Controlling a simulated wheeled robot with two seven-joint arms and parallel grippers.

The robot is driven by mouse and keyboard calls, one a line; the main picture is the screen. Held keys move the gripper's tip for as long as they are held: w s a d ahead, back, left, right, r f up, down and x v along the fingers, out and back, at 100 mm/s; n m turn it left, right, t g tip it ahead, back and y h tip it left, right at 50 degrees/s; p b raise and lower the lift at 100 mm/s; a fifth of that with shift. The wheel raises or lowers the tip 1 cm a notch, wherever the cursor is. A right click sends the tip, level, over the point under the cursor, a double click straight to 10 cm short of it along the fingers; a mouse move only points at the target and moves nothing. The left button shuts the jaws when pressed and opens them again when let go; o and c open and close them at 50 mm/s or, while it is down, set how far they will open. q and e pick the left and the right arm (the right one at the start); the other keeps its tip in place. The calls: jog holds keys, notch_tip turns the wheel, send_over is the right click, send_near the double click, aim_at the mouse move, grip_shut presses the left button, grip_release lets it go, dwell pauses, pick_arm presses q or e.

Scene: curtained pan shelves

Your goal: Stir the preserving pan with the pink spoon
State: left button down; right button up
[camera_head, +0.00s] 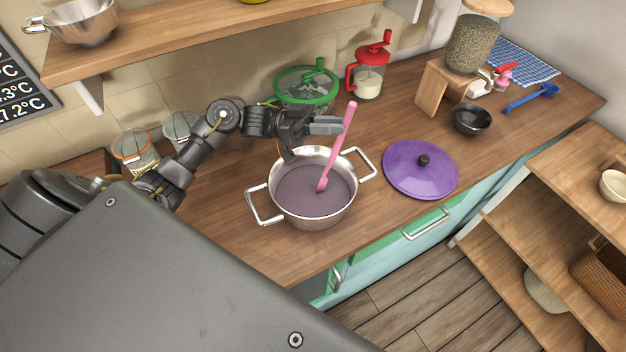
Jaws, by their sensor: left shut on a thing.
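The preserving pan (313,216) is a steel pan with two loop handles on the wooden counter. It holds a dull purple liquid (300,195). The pink spoon (337,147) stands tilted in the pan, with its lower end in the liquid and its handle rising up to the right. My left gripper (338,126) is over the pan's far rim, shut on the upper part of the pink spoon's handle. The spoon's tip is partly hidden by the liquid. My right gripper is not in view.
A purple lid (421,168) lies right of the pan. Behind the pan stand a green-rimmed spinner (306,84) and a red-topped jar (369,75). Glass jars (135,150) stand at the left. A black bowl (471,120) and blue spoon (531,97) lie farther right. A shelf (220,38) overhangs the back.

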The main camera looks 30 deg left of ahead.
pick_arm(q)
notch_tip(320, 180, up, 12)
jog(key=s+a+p, duration=0.1)
jog(key=s+p, duration=0.1)
jog(key=p, duration=0.6)
jog(key=shift+s+a+p, duration=0.2)
jog(key=shift+s+p, duration=0.1)
dwell(0.4)
jog(key=shift+r, duration=0.1)
dwell(0.7)
